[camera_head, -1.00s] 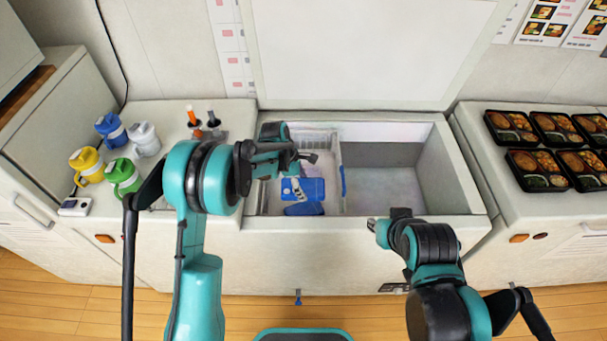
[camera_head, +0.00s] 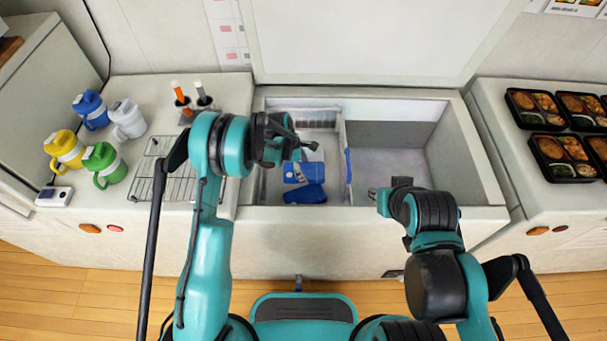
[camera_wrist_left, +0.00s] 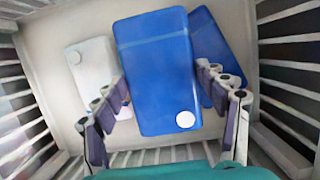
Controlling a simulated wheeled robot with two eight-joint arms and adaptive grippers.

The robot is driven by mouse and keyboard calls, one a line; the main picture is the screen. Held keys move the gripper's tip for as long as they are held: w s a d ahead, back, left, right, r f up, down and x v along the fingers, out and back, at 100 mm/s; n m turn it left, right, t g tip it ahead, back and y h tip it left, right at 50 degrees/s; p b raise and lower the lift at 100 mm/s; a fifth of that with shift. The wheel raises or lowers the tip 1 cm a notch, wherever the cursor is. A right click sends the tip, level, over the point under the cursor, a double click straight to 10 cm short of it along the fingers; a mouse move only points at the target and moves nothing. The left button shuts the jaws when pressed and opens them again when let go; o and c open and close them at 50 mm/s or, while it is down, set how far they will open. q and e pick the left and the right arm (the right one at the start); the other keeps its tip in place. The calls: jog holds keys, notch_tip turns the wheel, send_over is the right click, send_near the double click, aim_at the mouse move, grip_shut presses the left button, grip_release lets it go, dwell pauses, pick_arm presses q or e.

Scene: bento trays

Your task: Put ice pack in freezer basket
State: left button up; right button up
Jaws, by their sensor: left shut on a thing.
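My left gripper (camera_head: 300,150) points down into the left part of the open chest freezer, inside the freezer basket (camera_head: 318,118). In the left wrist view, my left gripper (camera_wrist_left: 168,95) is shut on a blue ice pack (camera_wrist_left: 155,60) with a white round cap. Another blue ice pack (camera_wrist_left: 212,50) lies partly behind it on the right, and a white pack (camera_wrist_left: 92,62) lies on the left. The slatted basket wall (camera_wrist_left: 285,48) surrounds them. Blue packs (camera_head: 305,194) also show below the gripper in the head view. My right gripper (camera_head: 378,194) hangs over the freezer's right compartment; its fingers are unclear.
A divider (camera_head: 348,165) splits the freezer; the right compartment (camera_head: 395,165) looks empty. The raised white lid (camera_head: 380,40) stands behind. Several jugs (camera_head: 65,150) and a wire rack (camera_head: 175,180) are on the left counter. Several bento trays (camera_head: 560,160) are on the right counter.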

pick_arm(q)
notch_tip(320, 180, down, 3)
jog(key=shift+f+b, duration=0.1)
jog(key=shift+b, duration=0.35)
jog(key=o, duration=1.4)
jog(key=shift+r, duration=0.35)
jog(key=p+v, duration=0.4)
jog(key=v, duration=0.7)
jog(key=shift+a+r, duration=0.2)
jog(key=shift+r, duration=0.15)
